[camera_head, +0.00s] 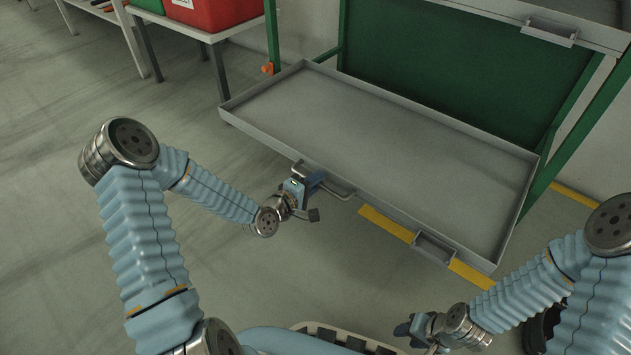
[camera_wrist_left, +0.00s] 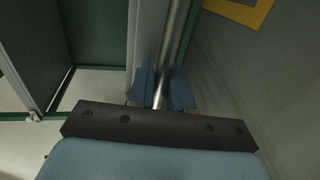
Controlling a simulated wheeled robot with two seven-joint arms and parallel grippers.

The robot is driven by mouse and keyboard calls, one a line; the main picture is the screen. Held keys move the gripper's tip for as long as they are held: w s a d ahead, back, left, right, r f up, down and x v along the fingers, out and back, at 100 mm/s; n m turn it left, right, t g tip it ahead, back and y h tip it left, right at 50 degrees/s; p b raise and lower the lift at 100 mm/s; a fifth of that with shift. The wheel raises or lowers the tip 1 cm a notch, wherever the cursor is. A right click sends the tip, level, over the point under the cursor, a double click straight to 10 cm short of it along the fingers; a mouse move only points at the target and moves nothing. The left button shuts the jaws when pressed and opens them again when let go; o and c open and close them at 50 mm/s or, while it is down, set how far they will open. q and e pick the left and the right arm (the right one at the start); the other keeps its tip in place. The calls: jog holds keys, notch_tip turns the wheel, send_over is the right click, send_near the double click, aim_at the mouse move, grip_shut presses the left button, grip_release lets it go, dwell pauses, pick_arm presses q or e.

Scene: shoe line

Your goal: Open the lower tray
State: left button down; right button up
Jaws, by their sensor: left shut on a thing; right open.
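The lower tray (camera_head: 400,145) is a wide, shallow grey metal tray, pulled out from a green frame, and its bare floor shows. Its front edge carries two bar handles. My left gripper (camera_head: 308,182) is at the left handle (camera_head: 340,190). In the left wrist view the blue fingers of my left gripper (camera_wrist_left: 162,90) are shut around the metal handle bar (camera_wrist_left: 172,55). The right handle (camera_head: 434,247) is free. My right gripper (camera_head: 412,330) is open and empty at the bottom of the head view, apart from the tray.
An upper tray with a handle (camera_head: 550,30) is above at the top right. Green posts (camera_head: 575,150) stand at the sides. A table with a red crate (camera_head: 215,12) is at the upper left. Yellow floor tape (camera_head: 385,222) runs below the tray. The floor at left is clear.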

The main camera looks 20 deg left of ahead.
pick_arm(q)
jog(key=c, duration=1.2)
grip_release()
jog(key=p+v, duration=0.4)
jog(key=v, duration=0.9)
jog(key=shift+s, duration=0.4)
jog(key=s+d+f+m+g+y+p, duration=0.1)
jog(key=s+d+f+m+g+p, duration=0.4)
jog(key=s+d+m+g+p, duration=0.6)
jog(key=s+d+m+g, duration=0.1)
jog(key=s+d+g, duration=0.1)
jog(key=shift+d+f+g, duration=0.2)
jog(key=shift+d+g, duration=0.15)
jog(key=shift+g, duration=0.05)
